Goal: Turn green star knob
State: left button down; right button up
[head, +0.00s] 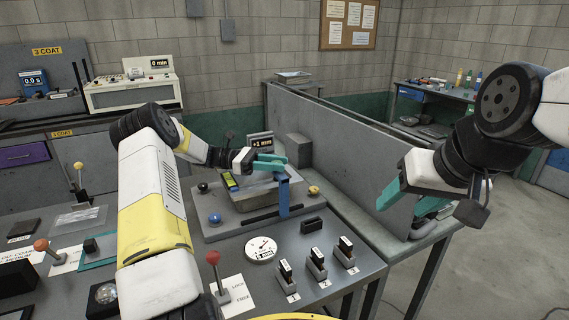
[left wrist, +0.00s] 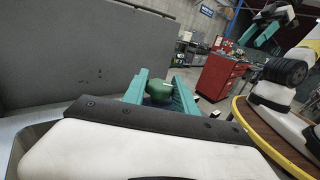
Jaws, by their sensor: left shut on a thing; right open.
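The green star knob (left wrist: 159,91) shows in the left wrist view between the two teal fingers of my left gripper (left wrist: 160,88). The fingers are closed on its sides. In the head view my left gripper (head: 280,163) is over the grey fixture, just above the upright blue post (head: 283,197). I cannot make out the knob apart from the teal fingers there. My right gripper (head: 408,205) is open and empty, off to the right beside the grey partition; it also shows at the top right of the left wrist view (left wrist: 262,34).
The grey partition (head: 340,150) stands right behind the fixture. A round dial (head: 261,249), several small black-topped switches (head: 317,262) and a red-knobbed lever (head: 216,275) stand in front of the fixture. The floor (head: 500,270) at right is clear.

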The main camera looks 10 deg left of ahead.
pick_arm(q)
jog(key=shift+r, duration=0.1)
jog(key=c, duration=1)
grip_release()
jog(key=a, duration=0.8)
jog(key=shift+w, duration=0.25)
